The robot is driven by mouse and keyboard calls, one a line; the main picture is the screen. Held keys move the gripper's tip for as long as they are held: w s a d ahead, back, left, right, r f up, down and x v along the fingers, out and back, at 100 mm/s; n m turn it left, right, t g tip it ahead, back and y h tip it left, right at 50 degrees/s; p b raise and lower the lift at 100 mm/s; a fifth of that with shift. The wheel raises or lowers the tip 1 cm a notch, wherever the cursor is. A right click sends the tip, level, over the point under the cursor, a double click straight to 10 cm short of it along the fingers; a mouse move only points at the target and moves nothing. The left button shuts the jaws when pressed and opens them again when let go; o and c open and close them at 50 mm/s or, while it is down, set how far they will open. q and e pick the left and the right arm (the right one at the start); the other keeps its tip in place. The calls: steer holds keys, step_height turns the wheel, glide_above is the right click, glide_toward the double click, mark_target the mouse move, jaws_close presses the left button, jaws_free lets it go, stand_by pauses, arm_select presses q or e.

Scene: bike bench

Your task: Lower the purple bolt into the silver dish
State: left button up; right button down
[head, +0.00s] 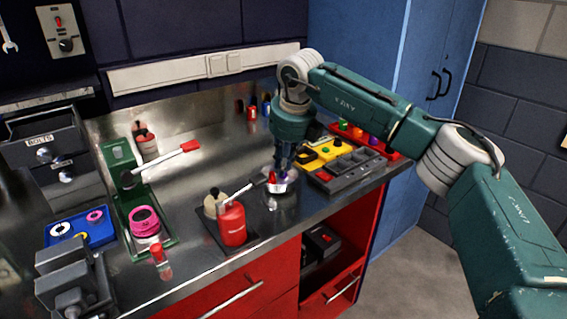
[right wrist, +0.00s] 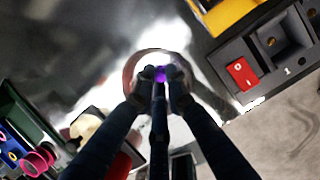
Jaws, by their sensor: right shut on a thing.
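The silver dish (head: 284,187) stands on the metal bench top near its front edge. My right gripper (head: 284,165) points down over the dish. Its fingers are shut on the purple bolt (right wrist: 160,73), which shows between the fingertips in the right wrist view. The bolt also shows as a small purple spot (head: 284,175) in the head view, at the height of the dish's rim. I cannot tell whether the bolt touches the dish floor. The fingers hide part of the dish in the right wrist view. My left gripper is not in view.
A red bottle (head: 232,224) stands left of the dish. A dark grey tray (head: 347,172) and a yellow case (head: 327,152) lie to its right. A green stand (head: 130,190) and a blue tray (head: 80,228) are further left. Bare bench lies behind the dish.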

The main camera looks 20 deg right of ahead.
steer(key=shift+f+b, duration=0.3)
steer(key=shift+f, duration=0.3)
